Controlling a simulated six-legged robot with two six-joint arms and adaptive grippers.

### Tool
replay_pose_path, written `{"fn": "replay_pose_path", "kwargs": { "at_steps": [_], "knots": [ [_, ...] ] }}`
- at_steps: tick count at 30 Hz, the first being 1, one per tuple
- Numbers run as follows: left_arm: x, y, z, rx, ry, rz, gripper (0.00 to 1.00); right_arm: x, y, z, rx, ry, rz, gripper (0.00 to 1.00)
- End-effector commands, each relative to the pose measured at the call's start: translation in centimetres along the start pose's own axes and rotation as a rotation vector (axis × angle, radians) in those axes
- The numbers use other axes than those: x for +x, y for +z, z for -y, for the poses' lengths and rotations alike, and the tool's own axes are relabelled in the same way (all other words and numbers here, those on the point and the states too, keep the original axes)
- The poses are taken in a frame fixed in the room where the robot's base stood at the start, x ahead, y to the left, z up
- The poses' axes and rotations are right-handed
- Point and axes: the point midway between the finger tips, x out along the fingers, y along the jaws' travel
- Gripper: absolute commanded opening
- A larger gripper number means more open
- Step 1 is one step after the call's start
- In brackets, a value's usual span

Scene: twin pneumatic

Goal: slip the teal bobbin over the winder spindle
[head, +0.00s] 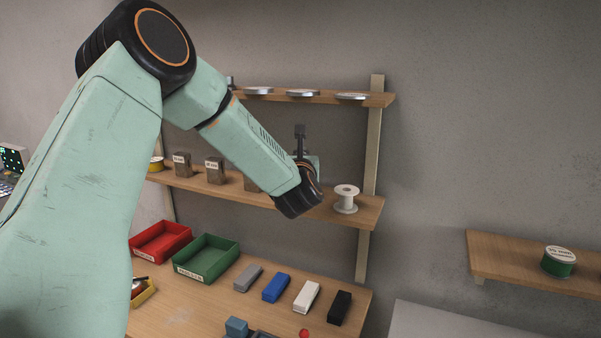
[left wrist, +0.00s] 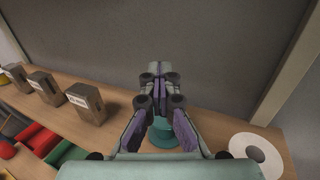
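My left gripper (head: 300,133) reaches over the middle shelf toward the wall. In the left wrist view its two fingers (left wrist: 160,80) have a narrow gap between them, with nothing visible between the tips. The teal bobbin (left wrist: 163,138) shows low between and beneath the fingers, partly covered by them. Whether the fingers touch it cannot be told. In the head view a teal patch (head: 315,163) shows just behind my wrist; most of it is hidden. I cannot make out the winder spindle in either view. My right gripper is not in view.
A white spool (head: 346,198) stands right of my wrist on the middle shelf (head: 368,212); labelled brown blocks (head: 214,170) stand left. An upper shelf (head: 376,99) holds metal discs. Below are red (head: 160,241) and green (head: 206,257) trays. A green-banded spool (head: 558,261) sits on a right shelf.

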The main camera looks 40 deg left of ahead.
Motion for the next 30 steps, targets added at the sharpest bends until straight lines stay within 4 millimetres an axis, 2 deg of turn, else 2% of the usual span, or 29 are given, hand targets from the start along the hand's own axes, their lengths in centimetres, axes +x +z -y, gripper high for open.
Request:
{"fn": "replay_pose_path", "kwargs": {
  "at_steps": [7,19,30],
  "knots": [
    [0.0,2.0,0.0,-0.002,0.001,0.0,0.0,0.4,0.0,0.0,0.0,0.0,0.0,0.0],
    [0.0,2.5,0.0,0.001,0.0,-0.001,0.0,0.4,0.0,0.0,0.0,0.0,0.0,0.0],
    [0.0,2.4,0.0,0.0,0.0,-0.001,0.3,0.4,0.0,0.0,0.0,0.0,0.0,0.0]
  ]
}}
